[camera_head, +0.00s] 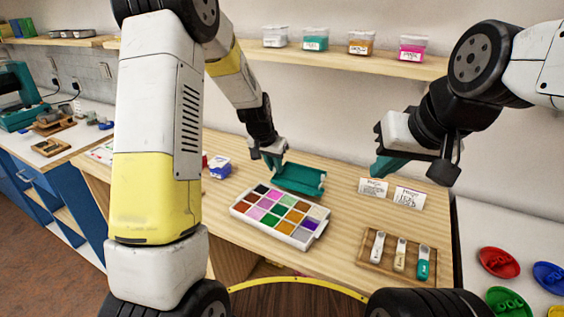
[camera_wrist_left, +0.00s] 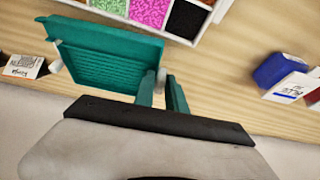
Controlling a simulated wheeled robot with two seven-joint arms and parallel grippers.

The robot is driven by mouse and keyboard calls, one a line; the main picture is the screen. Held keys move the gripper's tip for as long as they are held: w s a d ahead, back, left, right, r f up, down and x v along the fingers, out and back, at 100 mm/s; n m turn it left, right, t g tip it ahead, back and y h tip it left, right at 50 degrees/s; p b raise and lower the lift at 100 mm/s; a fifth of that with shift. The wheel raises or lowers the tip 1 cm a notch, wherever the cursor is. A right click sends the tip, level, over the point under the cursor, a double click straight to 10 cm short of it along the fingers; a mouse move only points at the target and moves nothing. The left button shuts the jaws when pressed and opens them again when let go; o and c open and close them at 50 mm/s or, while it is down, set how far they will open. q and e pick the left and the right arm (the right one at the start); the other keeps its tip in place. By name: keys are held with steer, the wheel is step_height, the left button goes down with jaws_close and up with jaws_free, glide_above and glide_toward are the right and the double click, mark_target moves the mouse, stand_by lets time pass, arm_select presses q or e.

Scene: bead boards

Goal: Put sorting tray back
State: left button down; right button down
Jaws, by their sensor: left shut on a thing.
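The teal sorting tray (camera_head: 300,179) is behind the white bead box, near the back of the wooden table. It also shows in the left wrist view (camera_wrist_left: 105,58), with a ribbed floor. My left gripper (camera_head: 273,158) is at the tray's left end in the head view. Its teal fingers (camera_wrist_left: 163,90) are shut on the tray's edge. I cannot tell whether the tray touches the table. My right gripper (camera_head: 387,165) hangs over the table's right side, apart from the tray. Its fingers overlap, so its opening is unclear.
The white bead box (camera_head: 268,231) with coloured compartments lies close in front of the tray. Label cards (camera_head: 408,197) stand to the right. A wooden holder (camera_head: 372,268) with several tools is at the front right. A blue tub (camera_head: 220,167) is at the left. A shelf (camera_head: 345,61) hangs above.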

arm_select(q)
steer(key=w, duration=0.3)
steer(key=shift+w+d+f, duration=0.15)
steer(key=shift+d, duration=0.1)
steer(key=shift+f, duration=1.75)
steer(key=shift+f, duration=0.1)
steer(key=c, duration=1.4)
jaws_free()
steer(key=shift+o, duration=0.2)
